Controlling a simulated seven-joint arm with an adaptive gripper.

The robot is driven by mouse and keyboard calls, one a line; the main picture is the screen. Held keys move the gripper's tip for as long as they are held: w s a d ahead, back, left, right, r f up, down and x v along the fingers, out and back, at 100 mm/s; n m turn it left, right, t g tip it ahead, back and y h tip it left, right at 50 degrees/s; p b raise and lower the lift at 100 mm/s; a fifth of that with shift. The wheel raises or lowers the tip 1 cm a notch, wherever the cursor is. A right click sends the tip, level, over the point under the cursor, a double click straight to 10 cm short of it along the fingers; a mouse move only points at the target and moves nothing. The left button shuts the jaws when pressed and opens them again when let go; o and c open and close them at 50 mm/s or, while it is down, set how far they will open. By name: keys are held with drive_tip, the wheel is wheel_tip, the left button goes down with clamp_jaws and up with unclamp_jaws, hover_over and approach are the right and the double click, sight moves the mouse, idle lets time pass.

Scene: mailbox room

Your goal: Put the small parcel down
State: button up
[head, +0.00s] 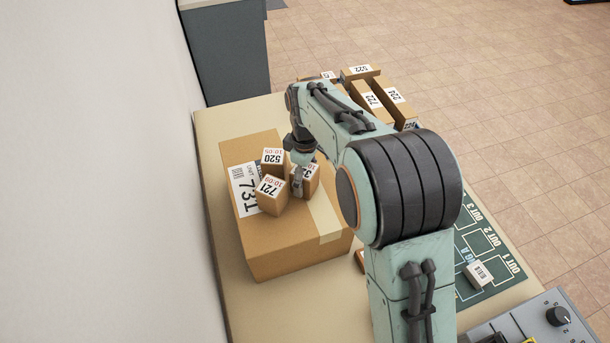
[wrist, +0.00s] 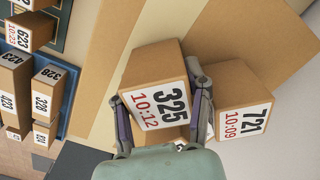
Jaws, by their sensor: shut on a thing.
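The same parcel shows partly behind the gripper in the head view (head: 311,182). It is over the top of a big brown parcel (head: 290,250) labelled 731. I cannot tell whether it touches that top. Two other small parcels, 721 (head: 271,202) and 520 (head: 271,156), are close beside it on the big parcel.
The big parcel stands on a beige table (head: 217,130) beside a wall. Several parcels stand at the back right, including 722 (head: 371,98). A green mat (head: 505,238) marked OUT lies at the right with a small parcel (head: 480,275) on it. A control panel (head: 540,320) is at lower right.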

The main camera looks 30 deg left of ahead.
drive_tip(key=shift+f, duration=0.1)
drive_tip(key=o, duration=1.2)
